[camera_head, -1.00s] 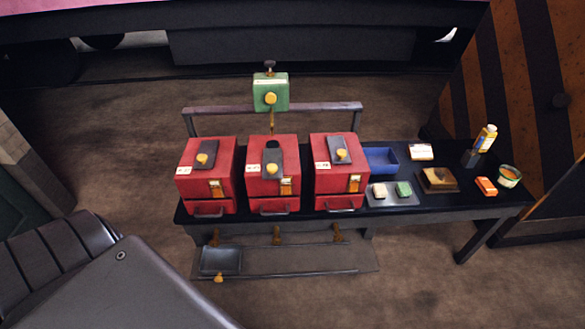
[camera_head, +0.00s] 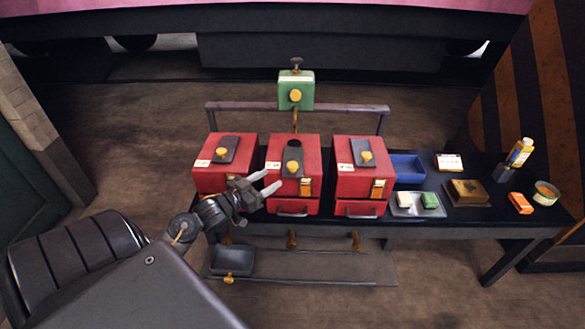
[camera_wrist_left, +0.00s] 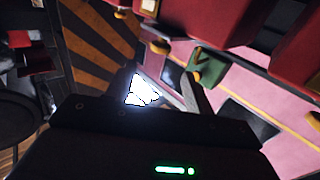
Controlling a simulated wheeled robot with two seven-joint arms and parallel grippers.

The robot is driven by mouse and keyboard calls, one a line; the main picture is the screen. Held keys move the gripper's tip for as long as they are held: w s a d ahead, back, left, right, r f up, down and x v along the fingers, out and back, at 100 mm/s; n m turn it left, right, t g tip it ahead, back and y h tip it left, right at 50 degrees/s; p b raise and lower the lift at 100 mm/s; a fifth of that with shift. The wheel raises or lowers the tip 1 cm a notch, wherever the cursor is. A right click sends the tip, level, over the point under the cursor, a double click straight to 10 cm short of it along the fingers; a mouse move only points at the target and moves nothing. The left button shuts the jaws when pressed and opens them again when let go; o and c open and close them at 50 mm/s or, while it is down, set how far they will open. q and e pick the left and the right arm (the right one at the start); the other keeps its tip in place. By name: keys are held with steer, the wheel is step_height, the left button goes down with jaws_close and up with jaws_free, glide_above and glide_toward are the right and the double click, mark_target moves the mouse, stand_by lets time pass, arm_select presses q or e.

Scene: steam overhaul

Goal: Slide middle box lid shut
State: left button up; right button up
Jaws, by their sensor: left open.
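The middle red box (camera_head: 308,152) stands on the dark bench between two similar red boxes. Its dark lid (camera_head: 293,158) has a yellow knob (camera_head: 292,168) and sits toward the front of the top. A dark round opening (camera_head: 294,144) shows at the lid's back end. My left gripper (camera_head: 269,182) is open in front of the middle box, its fingers pointing right toward the box's front left side. It appears empty, and I cannot tell whether it touches the box. In the left wrist view a finger (camera_wrist_left: 195,98) shows. My right gripper is not in view.
The left red box (camera_head: 240,172) and right red box (camera_head: 350,183) flank the middle one closely. A green box (camera_head: 296,88) stands on a post behind. A blue tray (camera_head: 407,168), a grey tray (camera_head: 402,211) and a bottle (camera_head: 521,152) are on the right.

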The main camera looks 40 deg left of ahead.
mark_target(289, 168)
arm_select(q)
steer(key=w, duration=0.3)
steer(key=w+d+p, duration=0.1)
steer(key=w, duration=0.6)
steer(key=shift+w+d+p, duration=0.25)
steer(key=shift+w+p, duration=0.1)
steer(key=shift+p, duration=0.05)
steer(key=shift+c, duration=0.3)
